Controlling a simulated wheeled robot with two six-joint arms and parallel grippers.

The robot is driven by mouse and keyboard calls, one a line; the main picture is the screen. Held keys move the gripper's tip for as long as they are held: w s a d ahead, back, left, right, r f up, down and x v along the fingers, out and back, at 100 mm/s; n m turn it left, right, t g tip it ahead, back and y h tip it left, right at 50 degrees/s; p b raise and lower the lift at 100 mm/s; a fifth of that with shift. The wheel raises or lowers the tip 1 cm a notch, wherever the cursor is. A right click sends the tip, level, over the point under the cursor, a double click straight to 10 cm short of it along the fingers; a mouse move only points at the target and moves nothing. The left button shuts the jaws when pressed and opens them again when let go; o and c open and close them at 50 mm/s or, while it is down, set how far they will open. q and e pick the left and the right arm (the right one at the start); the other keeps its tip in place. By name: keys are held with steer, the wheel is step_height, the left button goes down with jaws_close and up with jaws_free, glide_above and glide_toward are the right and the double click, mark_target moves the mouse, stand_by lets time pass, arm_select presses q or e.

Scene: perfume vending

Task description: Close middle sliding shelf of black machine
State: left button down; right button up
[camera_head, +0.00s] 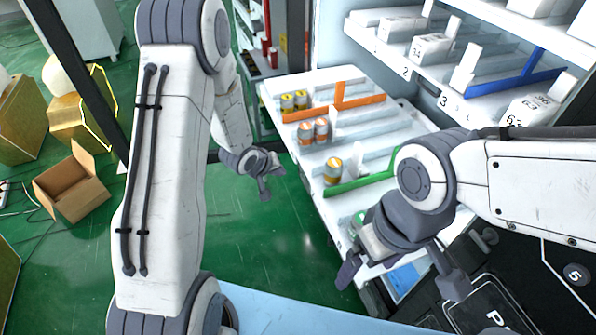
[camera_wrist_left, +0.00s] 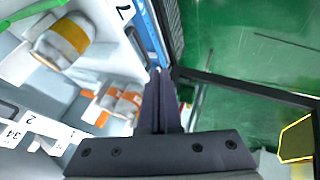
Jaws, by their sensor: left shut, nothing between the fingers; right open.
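The white middle sliding shelf (camera_head: 312,166) is pulled out from the black machine (camera_head: 525,262). It carries several small cans and orange and green dividers. My left gripper (camera_head: 265,190) is shut and empty, over the floor just left of the shelf's outer edge in the head view. In the left wrist view its closed fingers (camera_wrist_left: 158,88) point toward a white and blue edge, with the shelf region to their left; contact cannot be told. My right gripper (camera_head: 402,280) is open at the shelf's near end; its forearm hides part of the shelf.
An upper shelf (camera_head: 405,72) with white boxes and a blue divider (camera_head: 515,82) is at the upper right. An open cardboard box (camera_head: 72,185) lies on the green floor (camera_head: 265,245) at left. A dark post (camera_head: 88,75) stands behind my left arm.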

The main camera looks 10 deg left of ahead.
arm_select(q)
steer(key=w+d+f+p, duration=0.1)
steer(key=w+d+f, duration=0.3)
steer(key=w, duration=0.1)
steer(key=shift+w+d+f+p, duration=0.15)
steer(key=shift+d+p, duration=0.05)
steer(key=shift+p, duration=0.15)
